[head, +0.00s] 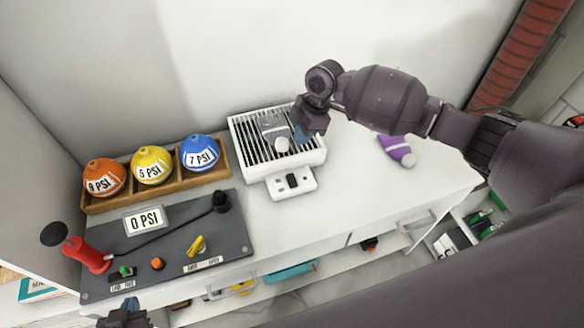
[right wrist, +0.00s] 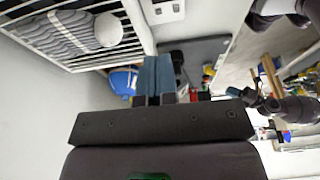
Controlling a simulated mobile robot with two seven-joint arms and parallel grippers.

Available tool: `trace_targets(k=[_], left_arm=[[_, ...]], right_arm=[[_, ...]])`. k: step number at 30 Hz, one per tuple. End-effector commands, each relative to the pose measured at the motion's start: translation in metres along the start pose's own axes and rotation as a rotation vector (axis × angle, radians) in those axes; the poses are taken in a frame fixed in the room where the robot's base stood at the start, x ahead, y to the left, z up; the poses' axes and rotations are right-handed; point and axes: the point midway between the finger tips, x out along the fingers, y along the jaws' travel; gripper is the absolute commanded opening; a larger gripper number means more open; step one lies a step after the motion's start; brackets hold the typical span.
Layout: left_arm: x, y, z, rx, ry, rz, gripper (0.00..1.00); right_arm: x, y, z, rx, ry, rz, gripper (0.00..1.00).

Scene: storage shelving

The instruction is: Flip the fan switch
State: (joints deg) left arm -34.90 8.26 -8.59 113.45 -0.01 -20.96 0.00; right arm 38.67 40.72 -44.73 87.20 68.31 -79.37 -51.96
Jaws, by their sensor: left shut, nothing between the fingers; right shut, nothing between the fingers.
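The fan is a white box (head: 316,162) with a dark slatted grille, standing on the white counter. A white switch panel (head: 306,186) with a dark rocker switch (head: 292,180) sticks out from its front. In the right wrist view the panel (right wrist: 163,10) shows at the top edge. My right gripper (head: 301,136) is above the grille's right side, behind the panel and apart from it. Its blue fingers (right wrist: 156,76) are together and empty. My left gripper (head: 124,319) is at the bottom left edge, partly cut off, below the grey board, shut and empty.
A grey and white shuttlecock-like item (head: 273,130) lies on the grille; a purple one (head: 398,151) lies to its right. Several PSI-labelled balls (head: 152,164) sit in a wooden rack. A grey control board (head: 190,236) is at front left. The counter right of the panel is clear.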

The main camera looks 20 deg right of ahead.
Motion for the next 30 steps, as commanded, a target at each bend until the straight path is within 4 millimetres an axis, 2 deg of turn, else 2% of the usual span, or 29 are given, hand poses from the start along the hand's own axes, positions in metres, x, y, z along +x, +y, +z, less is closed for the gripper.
trace_targets(k=[8, 14, 30], left_arm=[[0.002, 0.001, -0.008, 0.000, 0.015, 0.001, 0.00], [0.003, 0.001, -0.011, 0.000, 0.020, 0.002, 0.00], [0.003, 0.001, -0.007, -0.001, 0.016, 0.001, 0.00]], right_arm=[[-0.001, 0.000, 0.000, -0.002, 0.001, 0.001, 0.00], [0.012, 0.000, -0.001, -0.001, 0.002, -0.001, 0.00], [0.104, -0.001, -0.001, -0.001, 0.001, -0.003, 0.00]])
